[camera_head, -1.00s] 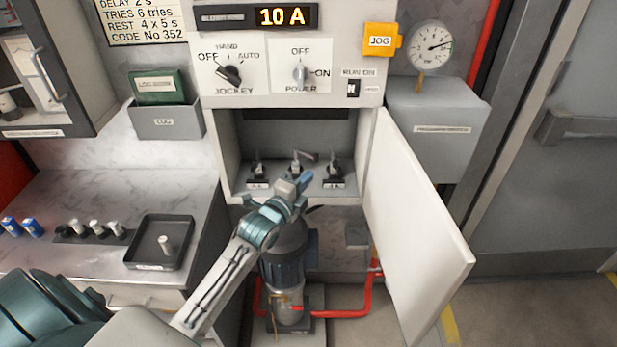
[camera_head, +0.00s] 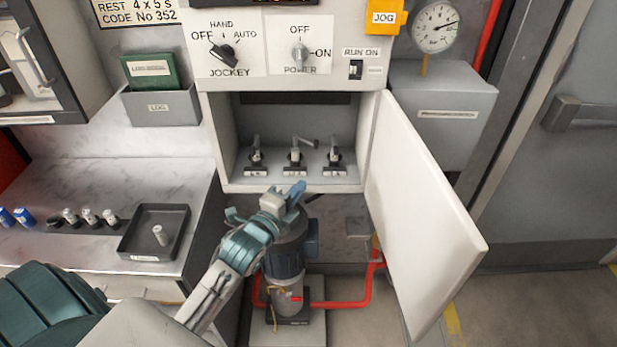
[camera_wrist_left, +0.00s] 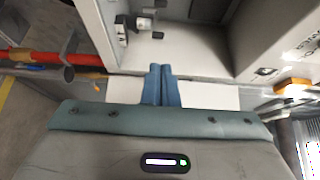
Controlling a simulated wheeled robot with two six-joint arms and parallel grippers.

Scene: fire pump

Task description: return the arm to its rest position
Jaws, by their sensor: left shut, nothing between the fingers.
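My left gripper (camera_head: 294,190) shows in the head view just in front of and below the front lip of the open cabinet (camera_head: 228,150). Its blue fingers are together with nothing between them. In the left wrist view the shut fingers (camera_wrist_left: 161,84) point toward the cabinet interior (camera_wrist_left: 185,52). My left arm comes in from the lower left. My right gripper does not show.
The cabinet door (camera_head: 420,215) hangs open on the right. Several small levers (camera_head: 295,160) stand inside the cabinet. A pump motor (camera_head: 285,262) with red pipes (camera_head: 345,304) is below. A counter at left holds a black tray (camera_head: 130,246) and small cylinders (camera_head: 88,216).

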